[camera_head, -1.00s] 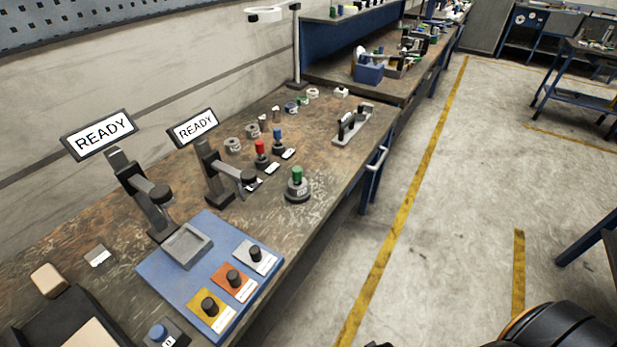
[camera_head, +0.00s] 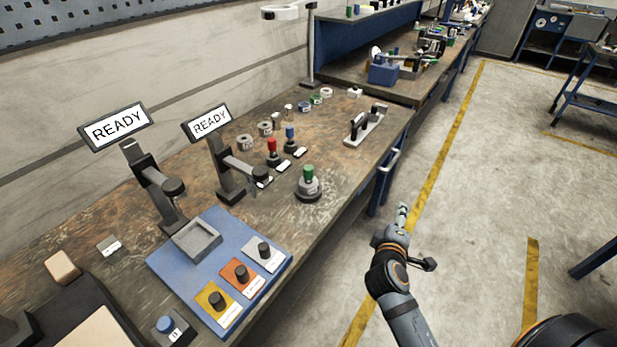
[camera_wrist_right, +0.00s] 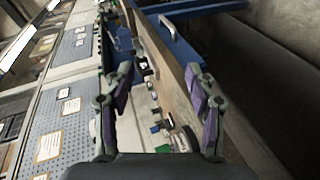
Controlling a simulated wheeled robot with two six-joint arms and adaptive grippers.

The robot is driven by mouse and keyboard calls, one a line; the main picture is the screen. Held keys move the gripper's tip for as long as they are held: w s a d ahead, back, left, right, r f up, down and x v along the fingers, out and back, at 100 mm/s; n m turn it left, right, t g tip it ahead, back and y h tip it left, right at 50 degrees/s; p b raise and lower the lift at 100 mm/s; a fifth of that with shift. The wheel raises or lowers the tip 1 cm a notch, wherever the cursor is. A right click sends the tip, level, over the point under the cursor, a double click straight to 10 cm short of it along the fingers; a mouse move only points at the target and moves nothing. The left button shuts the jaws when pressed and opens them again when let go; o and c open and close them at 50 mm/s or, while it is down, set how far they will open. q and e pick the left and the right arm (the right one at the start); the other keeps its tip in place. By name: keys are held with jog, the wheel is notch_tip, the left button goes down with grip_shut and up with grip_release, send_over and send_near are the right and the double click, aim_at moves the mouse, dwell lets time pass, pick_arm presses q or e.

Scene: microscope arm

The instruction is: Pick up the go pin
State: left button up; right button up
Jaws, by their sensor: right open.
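A green-topped pin (camera_head: 308,176) stands upright in a round dark base (camera_head: 308,192) near the bench's front edge; I take it as the go pin, though its label is too small to read. My right gripper (camera_head: 403,212) is out over the floor, right of the bench and apart from the pin. In the right wrist view my right gripper (camera_wrist_right: 158,76) is open with nothing between its fingers; a green patch (camera_wrist_right: 163,148) shows low between them. My left gripper is not in view.
Two stands with READY screens (camera_head: 119,126) (camera_head: 207,121) rise left of the pins. A blue panel (camera_head: 190,262) with several black knobs lies in front of them. A black-handled fixture (camera_head: 366,124) stands right of the pin. The bench edge and a rail (camera_head: 388,163) lie near my right arm.

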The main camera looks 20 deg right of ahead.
jog(key=w+a+r+n+t, duration=0.3)
jog(key=w+r+n+t, duration=0.25)
jog(key=n, duration=0.35)
jog(key=n+t+y, duration=0.2)
jog(key=n+y, duration=0.8)
jog(key=n, duration=0.9)
send_near(310, 177)
jog(key=shift+s+d+r+g, duration=0.25)
jog(key=shift+s+d+r, duration=0.05)
jog(key=shift+s+d, duration=0.35)
jog(key=shift+w+a+f+n+y, duration=0.1)
jog(key=shift+a+f+n+y, duration=0.2)
jog(key=shift+f, duration=0.05)
jog(key=w, duration=0.5)
jog(key=shift+w+a, duration=0.15)
jog(key=shift+w, duration=0.05)
jog(key=w, duration=0.5)
jog(key=shift+a+r, duration=0.2)
jog(key=shift+a, duration=0.1)
jog(key=shift+r, duration=0.15)
jog(key=shift+c, duration=0.8)
grip_shut()
